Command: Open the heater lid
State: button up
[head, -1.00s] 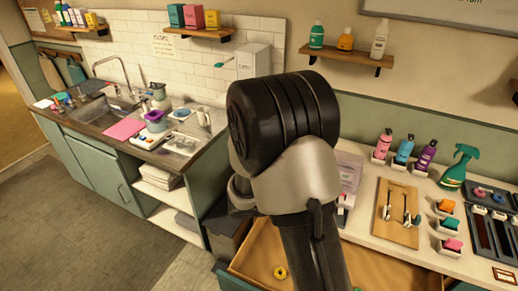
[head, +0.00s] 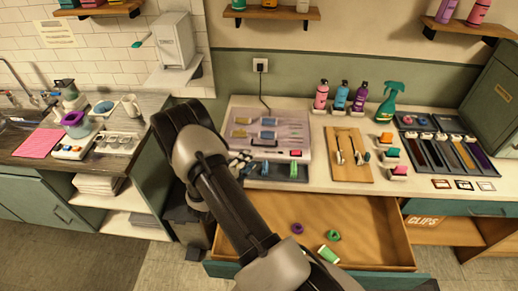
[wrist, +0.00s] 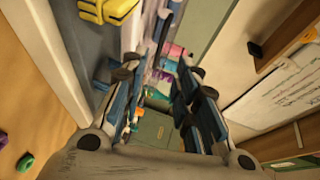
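The heater (head: 302,144) is a pale box on the counter with a see-through pinkish lid (head: 290,120). The lid looks down, with blue and yellow tools showing beneath it. A cable runs from behind it to a wall socket. My gripper (head: 241,160) is at the heater's front left corner, partly hidden by my arm. In the wrist view my gripper (wrist: 163,95) has its fingers apart, with nothing clearly held between them. A yellow tool (wrist: 108,11) shows at the upper left there. Contact with the lid cannot be told.
An open wooden drawer (head: 376,225) juts out below the heater, holding a purple ring, a green ring and a green cup. Bottles (head: 340,96), a green spray bottle (head: 390,103) and a wooden board (head: 348,172) stand to the right. A dark bin (head: 187,228) is below left.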

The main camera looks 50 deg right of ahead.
jog(key=b+x, duration=0.1)
jog(key=x, duration=0.9)
jog(key=shift+w+d+b, duration=0.1)
jog(key=shift+d+b, duration=0.2)
jog(key=shift+d, duration=0.1)
jog(key=shift+c, duration=0.5)
grip_shut()
